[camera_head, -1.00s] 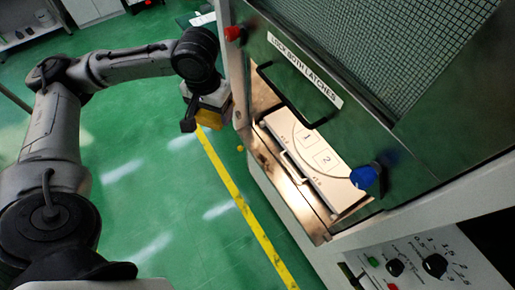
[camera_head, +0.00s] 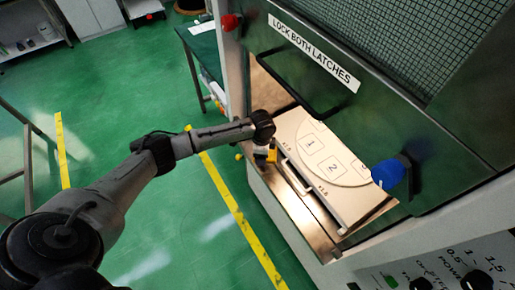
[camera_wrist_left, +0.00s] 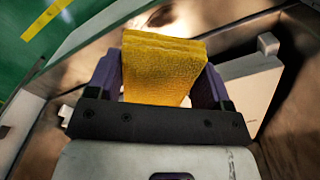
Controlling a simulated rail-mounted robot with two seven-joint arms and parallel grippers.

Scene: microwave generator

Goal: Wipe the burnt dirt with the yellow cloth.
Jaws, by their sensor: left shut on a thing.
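My left gripper (camera_head: 266,153) is at the left part of the opening under the raised door, by the metal sill. It is shut on the yellow cloth (camera_wrist_left: 165,68), a thick folded pad held between both fingers in the left wrist view. A bit of the cloth also shows in the head view (camera_head: 272,156). Dark brown smudges, apparently the burnt dirt (camera_wrist_left: 166,14), mark the metal surface just beyond the cloth. Whether the cloth touches that surface cannot be told. My right gripper is out of view.
A white tray (camera_head: 345,198) with numbered squares lies in the opening, right of the gripper. Above are the door's black handle (camera_head: 290,58), a red latch knob (camera_head: 231,22) and a blue one (camera_head: 388,173). The control panel (camera_head: 440,262) is at lower right.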

